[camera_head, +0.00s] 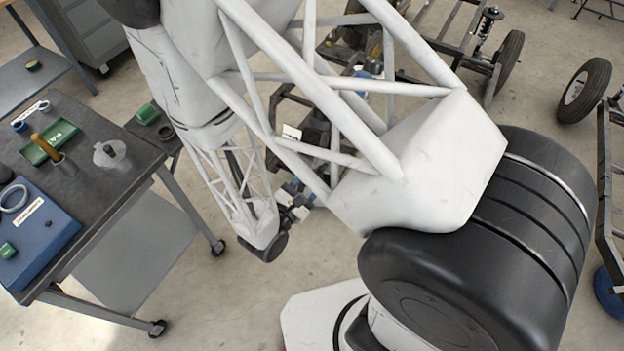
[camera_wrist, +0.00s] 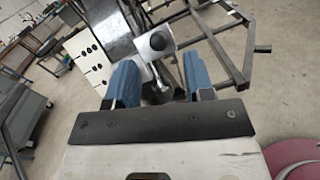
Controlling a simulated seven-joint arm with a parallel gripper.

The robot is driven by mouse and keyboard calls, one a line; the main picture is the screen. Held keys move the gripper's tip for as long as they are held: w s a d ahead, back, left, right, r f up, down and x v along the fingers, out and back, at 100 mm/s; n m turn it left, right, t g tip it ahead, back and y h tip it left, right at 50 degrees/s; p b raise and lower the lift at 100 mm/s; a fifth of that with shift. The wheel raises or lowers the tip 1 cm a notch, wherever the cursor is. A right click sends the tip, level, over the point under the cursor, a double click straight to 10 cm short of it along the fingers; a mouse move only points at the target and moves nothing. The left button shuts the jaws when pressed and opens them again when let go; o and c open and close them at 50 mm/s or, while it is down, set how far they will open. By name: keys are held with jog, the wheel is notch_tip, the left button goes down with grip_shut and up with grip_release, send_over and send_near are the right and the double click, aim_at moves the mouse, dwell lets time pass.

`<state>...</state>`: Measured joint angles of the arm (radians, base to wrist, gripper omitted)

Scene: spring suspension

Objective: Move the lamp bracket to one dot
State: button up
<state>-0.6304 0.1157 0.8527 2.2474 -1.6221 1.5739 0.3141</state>
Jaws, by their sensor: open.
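In the wrist view my gripper (camera_wrist: 160,66) is open, with its two blue fingers apart. Beyond and between the fingertips is a pale block with a dark round spot (camera_wrist: 155,42), which looks like the lamp bracket; I cannot tell this for sure. A metal rod or pin shows below it between the fingers. To its left is a pale plate with several dark dots (camera_wrist: 91,62). I see no contact between fingers and block. In the head view my gripper (camera_head: 298,203) is small and partly hidden by my arm, and the bracket cannot be made out.
A dark metal frame (camera_wrist: 232,50) stands behind and right of the fingers. In the head view a workbench (camera_head: 112,190) with a green tray (camera_head: 50,141) and a blue case (camera_head: 38,232) stands at left. Wheeled chassis frames (camera_head: 455,50) stand at the back right. Open floor lies between.

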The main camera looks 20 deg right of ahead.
jog(key=shift+v, duration=0.9)
jog(key=shift+r, duration=0.1)
jog(key=s+d+r+m+g+y, duration=0.2)
jog(key=d+r+m+g, duration=0.2)
jog(key=r+m+g, duration=0.35)
jog(key=s+d+r+m+g+y, duration=0.1)
jog(key=d+r+m+g, duration=0.5)
jog(key=r, duration=0.3)
jog(key=s+r+m+t+y, duration=0.2)
jog(key=r+m+y, duration=0.3)
jog(key=r, duration=0.4)
jog(key=s+a+r+m+t+y, duration=0.1)
jog(key=s+r+m+t+y, duration=0.1)
jog(key=r+y, duration=0.4)
jog(key=shift+s+a+r+m+t, duration=0.3)
jog(key=shift+s+r+m, duration=0.5)
jog(key=shift+r+m, duration=0.85)
